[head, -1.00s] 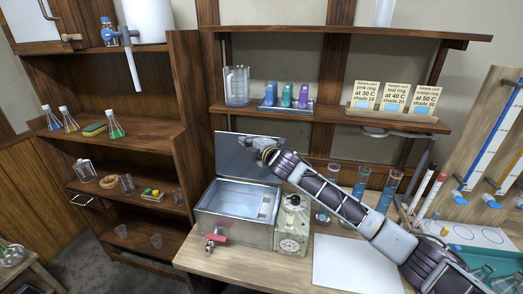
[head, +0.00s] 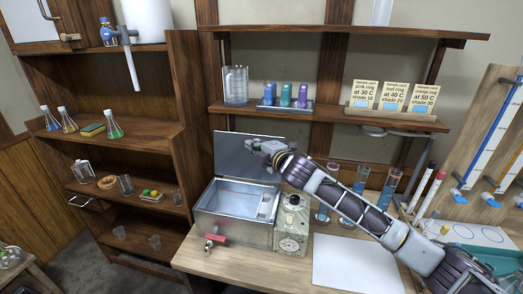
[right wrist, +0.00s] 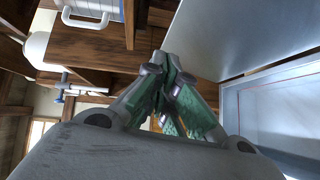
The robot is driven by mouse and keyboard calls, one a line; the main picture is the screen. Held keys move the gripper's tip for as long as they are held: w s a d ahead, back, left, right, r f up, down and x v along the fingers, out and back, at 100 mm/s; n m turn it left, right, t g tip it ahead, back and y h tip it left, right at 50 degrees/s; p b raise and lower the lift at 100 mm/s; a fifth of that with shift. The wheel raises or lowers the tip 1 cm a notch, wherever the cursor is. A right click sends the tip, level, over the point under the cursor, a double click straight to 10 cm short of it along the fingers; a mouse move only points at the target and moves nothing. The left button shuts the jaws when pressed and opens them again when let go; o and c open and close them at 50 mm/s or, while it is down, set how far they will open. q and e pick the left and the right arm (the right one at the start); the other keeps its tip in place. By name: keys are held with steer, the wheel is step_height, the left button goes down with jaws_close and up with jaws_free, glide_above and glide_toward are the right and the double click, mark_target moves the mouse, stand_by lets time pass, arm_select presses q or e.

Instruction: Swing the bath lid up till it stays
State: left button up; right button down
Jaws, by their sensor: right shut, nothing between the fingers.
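The bath (head: 236,214) is an open metal box on the bench, with a red-handled tap at its front. Its lid (head: 232,153) is a grey metal sheet standing up at the back edge, close to upright. My right gripper (head: 254,147) is in front of the upper part of the lid. In the right wrist view its fingers (right wrist: 168,62) are closed together with nothing between them. The lid (right wrist: 228,38) and the bath (right wrist: 275,118) show at the right of that view. I cannot tell whether the fingers touch the lid. My left gripper is out of view.
A control box with a dial (head: 292,225) stands against the bath's right side. Tall glass cylinders (head: 359,198) stand behind my right forearm. A shelf (head: 330,114) with bottles and sample cards runs above.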

steer(key=shift+b+v, duration=0.35)
steer(key=shift+v, duration=1.75)
steer(key=shift+r, duration=0.2)
